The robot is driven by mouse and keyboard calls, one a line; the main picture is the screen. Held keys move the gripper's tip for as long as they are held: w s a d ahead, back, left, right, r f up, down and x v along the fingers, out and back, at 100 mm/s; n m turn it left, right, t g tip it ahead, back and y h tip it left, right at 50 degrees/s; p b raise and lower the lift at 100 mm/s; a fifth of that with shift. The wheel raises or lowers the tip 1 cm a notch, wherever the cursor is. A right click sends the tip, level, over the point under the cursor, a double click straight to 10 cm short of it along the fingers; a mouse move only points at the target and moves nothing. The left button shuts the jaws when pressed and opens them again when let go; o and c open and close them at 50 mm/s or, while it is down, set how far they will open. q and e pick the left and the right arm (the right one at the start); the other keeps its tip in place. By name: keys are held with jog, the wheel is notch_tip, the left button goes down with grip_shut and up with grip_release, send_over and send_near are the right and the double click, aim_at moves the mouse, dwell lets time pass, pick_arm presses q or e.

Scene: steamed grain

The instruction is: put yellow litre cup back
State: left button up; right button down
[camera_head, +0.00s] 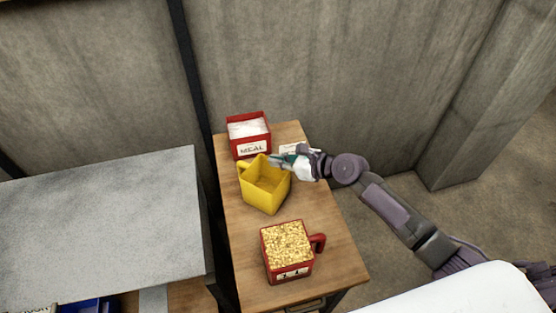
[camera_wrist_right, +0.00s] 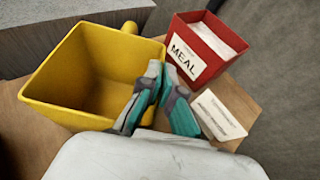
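The yellow litre cup (camera_head: 264,186) is open and empty, at the middle of the narrow wooden table, with its handle at the back left. In the right wrist view the cup (camera_wrist_right: 70,65) fills the left side. My right gripper (camera_head: 276,161) is at the cup's back right edge. Its teal and grey fingers (camera_wrist_right: 163,68) are close together, one on each side of the cup's wall, and look shut on it. The fingers hide part of that wall. I cannot tell whether the cup touches the table. My left gripper is out of view.
A red MEAL box (camera_head: 249,137) with white contents stands behind the cup. A white card (camera_wrist_right: 219,114) is beside it. A red grain-filled cup (camera_head: 290,250) stands at the front of the wooden table (camera_head: 240,247). A grey surface (camera_head: 95,225) lies to the left.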

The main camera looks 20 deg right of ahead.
jog(key=c, duration=1.3)
grip_release()
jog(key=shift+f, duration=0.1)
jog(key=shift+r, duration=0.25)
jog(key=b+v, duration=0.1)
jog(key=v, duration=1.1)
jog(key=shift+f, duration=0.1)
